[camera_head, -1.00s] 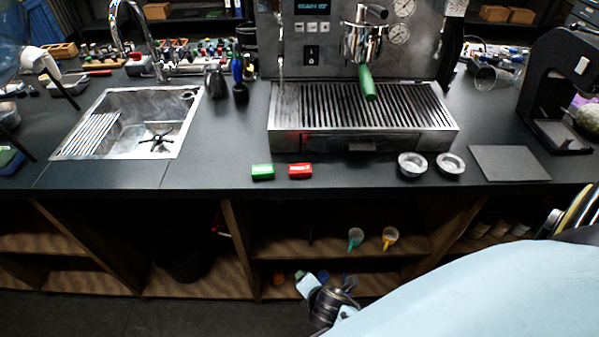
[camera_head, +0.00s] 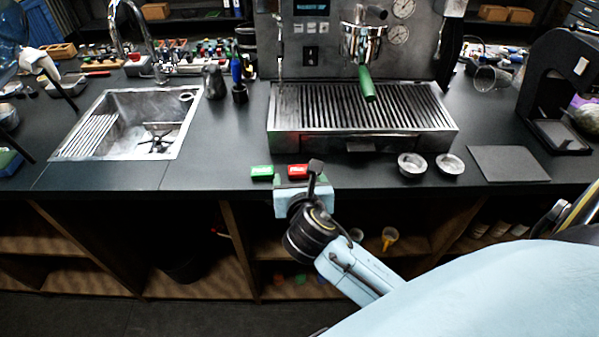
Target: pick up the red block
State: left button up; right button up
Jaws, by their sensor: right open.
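The red block (camera_head: 298,170) lies near the front edge of the dark counter, just in front of the espresso machine's drip tray. A green block (camera_head: 262,172) lies close to its left. My right gripper (camera_head: 303,174) has come up from below at the counter's front edge, beside the red block, and partly covers it. The gripper is open. I cannot tell whether its fingers touch the block.
The espresso machine's drip tray (camera_head: 362,118) stands right behind the blocks. Two small metal cups (camera_head: 411,164) and a dark mat (camera_head: 508,163) lie to the right. A sink (camera_head: 140,122) is at the left. Counter between sink and blocks is clear.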

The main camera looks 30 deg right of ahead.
aim_at(299, 168)
jog(key=x, duration=0.4)
jog(key=b+x, duration=0.1)
jog(key=x, duration=0.1)
jog(key=shift+s+d+f, duration=0.1)
jog(key=shift+d+f, duration=0.25)
jog(key=shift+f, duration=0.15)
jog(key=c, duration=1)
jog(key=shift+r, duration=0.1)
jog(key=shift+c, duration=0.2)
